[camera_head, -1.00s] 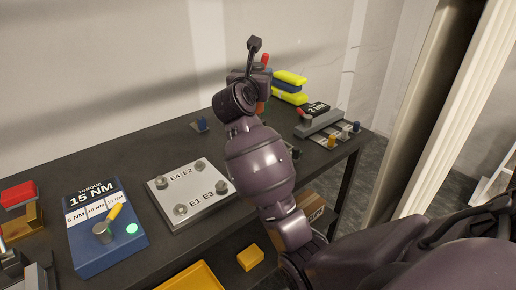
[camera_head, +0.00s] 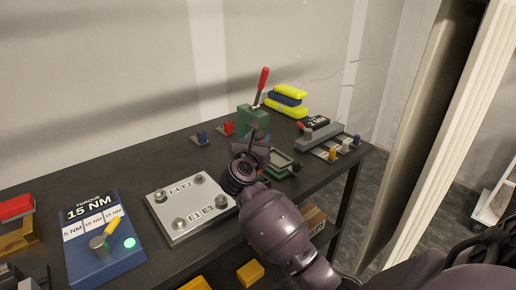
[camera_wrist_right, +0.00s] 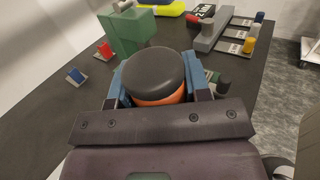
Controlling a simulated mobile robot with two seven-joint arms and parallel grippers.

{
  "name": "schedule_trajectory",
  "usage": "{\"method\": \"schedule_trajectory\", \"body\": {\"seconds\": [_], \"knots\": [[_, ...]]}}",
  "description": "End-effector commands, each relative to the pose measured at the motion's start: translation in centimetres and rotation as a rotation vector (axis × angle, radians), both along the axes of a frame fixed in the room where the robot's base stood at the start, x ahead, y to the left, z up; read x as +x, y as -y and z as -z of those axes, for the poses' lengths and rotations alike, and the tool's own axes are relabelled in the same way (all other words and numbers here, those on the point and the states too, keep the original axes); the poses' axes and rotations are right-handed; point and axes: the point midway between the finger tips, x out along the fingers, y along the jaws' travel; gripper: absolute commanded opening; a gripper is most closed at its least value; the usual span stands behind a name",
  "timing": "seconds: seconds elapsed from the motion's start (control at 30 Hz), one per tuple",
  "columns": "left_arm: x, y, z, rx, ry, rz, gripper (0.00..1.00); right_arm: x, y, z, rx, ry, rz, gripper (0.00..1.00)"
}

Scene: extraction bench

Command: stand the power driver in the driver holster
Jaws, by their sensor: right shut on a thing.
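My right gripper (camera_head: 256,150) is low over the bench, right of the grey plate marked E1 to E4. In the right wrist view the gripper (camera_wrist_right: 160,80) is shut on a round black-topped, orange-sided thing, which I take for the power driver (camera_wrist_right: 154,72). Its lower part is hidden, so I cannot tell whether it touches anything below. A green-rimmed tray-like piece (camera_head: 283,164), possibly the driver holster, is just right of the gripper, partly covered by it. My left gripper is not in view.
A green block (camera_head: 252,120) with a red-handled lever (camera_head: 262,82) stands just behind the gripper. Yellow and blue stacked pieces (camera_head: 287,98) and a grey rack (camera_head: 320,134) are farther right. The plate (camera_head: 190,208) and blue torque box (camera_head: 103,245) are left.

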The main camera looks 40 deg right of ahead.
Motion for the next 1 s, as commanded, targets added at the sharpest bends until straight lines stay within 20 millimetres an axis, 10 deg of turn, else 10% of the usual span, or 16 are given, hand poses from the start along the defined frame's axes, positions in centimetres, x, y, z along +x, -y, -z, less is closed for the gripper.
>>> {"method": "schedule_trajectory", "body": {"seconds": [0.63, 0.67, 0.8, 1.0], "knots": [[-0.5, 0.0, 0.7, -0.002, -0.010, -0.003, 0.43, 0.0, 0.0, 2.3, -0.001, 0.002, 0.000, 0.20], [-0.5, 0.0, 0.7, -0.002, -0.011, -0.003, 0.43, 0.0, 0.0, 2.3, 0.000, 0.000, 0.000, 0.47], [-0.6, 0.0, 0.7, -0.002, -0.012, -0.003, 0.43, 0.0, 0.0, 2.3, 0.000, 0.000, 0.000, 0.68], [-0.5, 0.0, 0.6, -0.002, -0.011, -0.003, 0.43, 0.0, 0.0, 2.3, 0.000, 0.000, 0.000, 0.69]]}}
